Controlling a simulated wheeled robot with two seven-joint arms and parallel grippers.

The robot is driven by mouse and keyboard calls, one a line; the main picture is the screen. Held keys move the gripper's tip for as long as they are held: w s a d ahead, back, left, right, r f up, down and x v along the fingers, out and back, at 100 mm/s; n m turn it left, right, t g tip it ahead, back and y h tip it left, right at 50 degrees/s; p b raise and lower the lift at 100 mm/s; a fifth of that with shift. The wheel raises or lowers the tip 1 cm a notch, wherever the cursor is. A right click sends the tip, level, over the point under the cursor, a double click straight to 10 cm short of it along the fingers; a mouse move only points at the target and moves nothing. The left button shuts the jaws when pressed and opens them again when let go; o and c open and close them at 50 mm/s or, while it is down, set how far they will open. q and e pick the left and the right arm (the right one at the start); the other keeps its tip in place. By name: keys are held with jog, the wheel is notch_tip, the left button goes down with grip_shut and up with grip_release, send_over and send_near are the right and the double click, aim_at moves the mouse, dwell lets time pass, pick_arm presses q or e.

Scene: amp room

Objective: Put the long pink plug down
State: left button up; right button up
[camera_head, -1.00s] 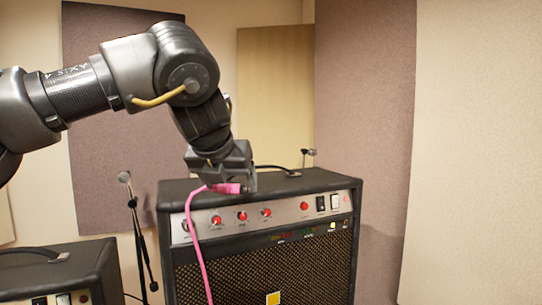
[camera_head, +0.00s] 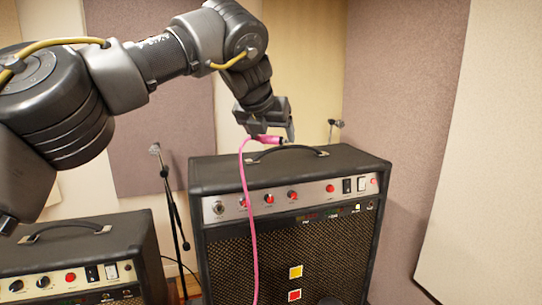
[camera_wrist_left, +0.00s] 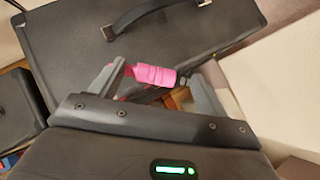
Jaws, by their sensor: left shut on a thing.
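The long pink plug (camera_head: 268,139) is in my left gripper (camera_head: 274,137), which is shut on it. The plug lies roughly level, with its dark end pointing right, and a pink cable (camera_head: 249,205) hangs from its left end down the front of the large amp (camera_head: 205,177). In the head view the gripper appears over the amp's top, near its handle (camera_head: 285,153). The left wrist view also shows the pink plug (camera_wrist_left: 151,75) between the fingers, with the black amp top (camera_wrist_left: 70,50) beyond. My right gripper is not in view.
A smaller amp (camera_head: 130,240) stands at the lower left. A microphone stand (camera_head: 172,205) rises between the amps. Another microphone (camera_head: 335,122) shows behind the large amp. Acoustic panels (camera_head: 400,110) cover the walls. The amp's top looks clear apart from its handle.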

pick_arm(q)
send_near(271, 170)
jog(key=w, duration=0.1)
jog(key=w+d, duration=0.1)
jog(key=w, duration=0.1)
jog(key=shift+d+r+p, duration=0.25)
jog(key=shift+p, duration=0.15)
jog(key=shift+w+f, duration=0.15)
jog(key=shift+f, duration=0.05)
jog(key=f, duration=0.3)
jog(key=shift+w+a+f, duration=0.1)
jog(key=shift+w+f, duration=0.2)
jog(key=shift+f, duration=0.05)
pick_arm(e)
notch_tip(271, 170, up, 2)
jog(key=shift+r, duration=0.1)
pick_arm(q)
jog(key=shift+s, duration=0.15)
jog(key=o, duration=1.1)
jog(key=shift+f, duration=0.15)
jog(key=shift+c, duration=0.2)
